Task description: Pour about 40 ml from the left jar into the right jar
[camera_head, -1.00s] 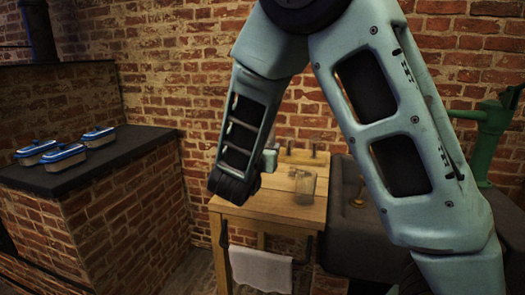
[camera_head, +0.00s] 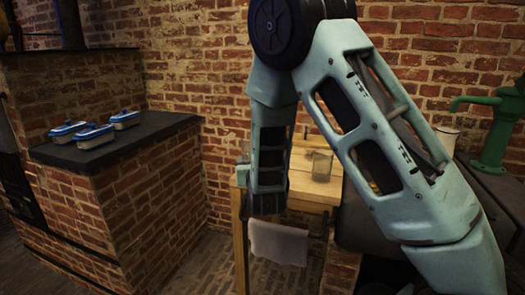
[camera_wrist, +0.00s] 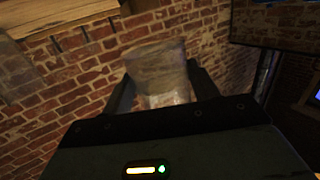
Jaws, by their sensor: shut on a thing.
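My gripper (camera_wrist: 160,82) is shut on a clear glass jar (camera_wrist: 157,62) in the wrist view, with one finger on each side of it. The jar's lower part shows something pale; its liquid level is too blurred to tell. In the head view my arm hides the gripper and the held jar. Another glass jar (camera_head: 322,165) stands upright on the wooden table (camera_head: 309,187), just right of my forearm. How much it holds cannot be told. A faint see-through shape (camera_wrist: 14,72) at the left of the wrist view is too unclear to name.
A brick stove (camera_head: 115,190) with several blue-lidded dishes (camera_head: 95,136) on its dark top stands at the left. A white towel (camera_head: 278,243) hangs at the table front. A green pump (camera_head: 497,135) and a dark sink lie at the right.

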